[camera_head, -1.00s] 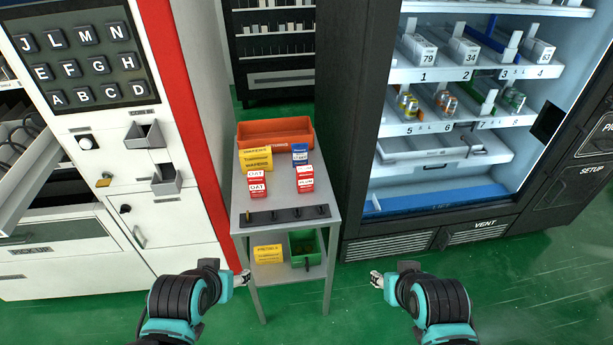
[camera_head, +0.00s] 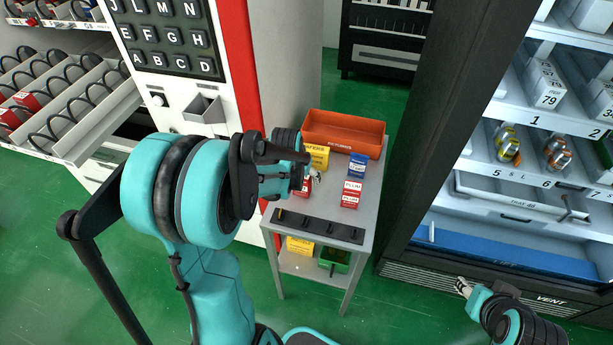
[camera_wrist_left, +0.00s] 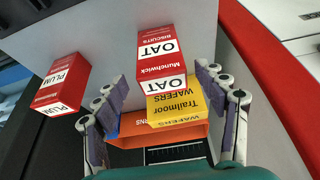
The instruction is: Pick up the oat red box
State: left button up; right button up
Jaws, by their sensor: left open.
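The oat red box (camera_wrist_left: 158,55) stands on the table top, with "OAT" and "Munchwick Biscuits" on its white and red faces. In the head view the oat box (camera_head: 304,188) is partly hidden by my left gripper (camera_head: 311,177). In the left wrist view my left gripper (camera_wrist_left: 163,88) is open and empty, one finger on either side of the oat box's lower part in the picture, apart from it. My right gripper (camera_head: 464,287) is low at the right in front of the glass machine; its fingers are too small to read.
A red plum box (camera_head: 351,194) stands right of the oat box. The yellow wafers box (camera_head: 319,156) is close behind it. A blue box (camera_head: 358,166) and an orange returns tray (camera_head: 343,133) stand at the back. A dark strip (camera_head: 318,227) runs along the table's front.

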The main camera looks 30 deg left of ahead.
aim_at(303, 183)
pick_arm(q)
jog(key=shift+x, duration=0.8)
jog(key=shift+a+f+b, duration=0.15)
jog(key=shift+f+b, duration=0.45)
jog(key=b+x, duration=0.2)
jog(key=x, duration=0.2)
jog(key=shift+w+f, duration=0.25)
jog(key=shift+r, duration=0.1)
jog(key=shift+c, duration=1)
jog(key=c, duration=1.1)
